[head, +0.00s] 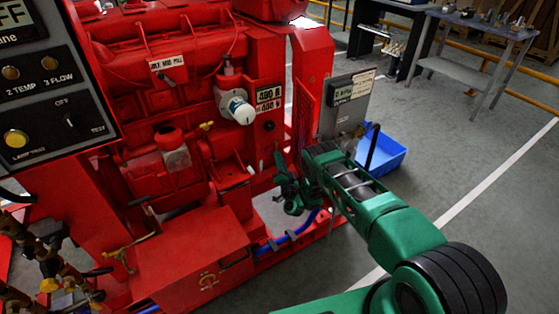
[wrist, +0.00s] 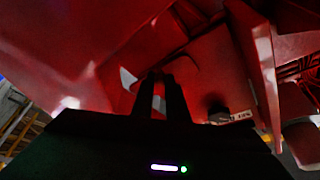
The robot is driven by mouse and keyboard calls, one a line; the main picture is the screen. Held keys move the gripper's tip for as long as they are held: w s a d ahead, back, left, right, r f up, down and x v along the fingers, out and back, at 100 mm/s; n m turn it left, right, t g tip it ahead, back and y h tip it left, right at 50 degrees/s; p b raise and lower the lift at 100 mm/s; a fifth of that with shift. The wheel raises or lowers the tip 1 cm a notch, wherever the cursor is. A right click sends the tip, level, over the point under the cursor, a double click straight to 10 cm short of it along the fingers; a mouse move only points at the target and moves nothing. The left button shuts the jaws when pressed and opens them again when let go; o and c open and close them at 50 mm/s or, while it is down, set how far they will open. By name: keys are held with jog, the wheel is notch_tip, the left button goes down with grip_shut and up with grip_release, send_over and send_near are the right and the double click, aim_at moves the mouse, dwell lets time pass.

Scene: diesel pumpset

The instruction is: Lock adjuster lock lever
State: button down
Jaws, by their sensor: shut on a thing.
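My gripper (head: 283,180) is at the right end of the red engine, beside its lower frame, with my green arm reaching in from the lower right. In the wrist view its two dark fingers (wrist: 160,96) stand close together, shut on a thin thing between them. That thing appears to be the adjuster lock lever, but the fingers and the dim light hide nearly all of it. I cannot make out the lever's shape or its angle in either view.
Red panels surround the fingers closely in the wrist view. A grey labelled box (head: 346,104) stands just behind my arm. A blue bin (head: 388,158) sits on the floor to its right. A blue hose (head: 285,238) runs below. Open floor lies at the right.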

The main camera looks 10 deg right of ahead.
jog(key=shift+a+m, duration=0.2)
jog(key=shift+m, duration=0.2)
jog(key=shift+s+a+r+m+h, duration=0.1)
jog(key=shift+a+m+h, duration=0.25)
jog(key=shift+m, duration=0.25)
jog(key=m, duration=0.1)
jog(key=a+m+g, duration=0.1)
jog(key=m, duration=0.1)
jog(key=shift+s+a+r+m+g+h, duration=0.2)
jog(key=shift+s+r+m+g+h, duration=0.1)
jog(key=shift+r+m+h, duration=0.1)
jog(key=m, duration=0.1)
jog(key=a+r+m+g, duration=0.1)
jog(key=m, duration=0.2)
jog(key=shift+s+a+r+g+h, duration=0.2)
jog(key=shift+a+r+g+h, duration=0.05)
jog(key=shift+r+g, duration=0.15)
jog(key=m, duration=0.1)
jog(key=r+m+g, duration=0.1)
jog(key=r+m+y, duration=0.1)
jog(key=m, duration=0.1)
jog(key=shift+s+a+g, duration=0.1)
jog(key=shift+a+g, duration=0.2)
jog(key=shift+r+m+g+y, duration=0.4)
jog(key=shift+r+m+g, duration=0.2)
jog(key=shift+r+m, duration=0.6)
jog(key=shift+f+m, duration=0.15)
jog(key=shift+m, duration=0.15)
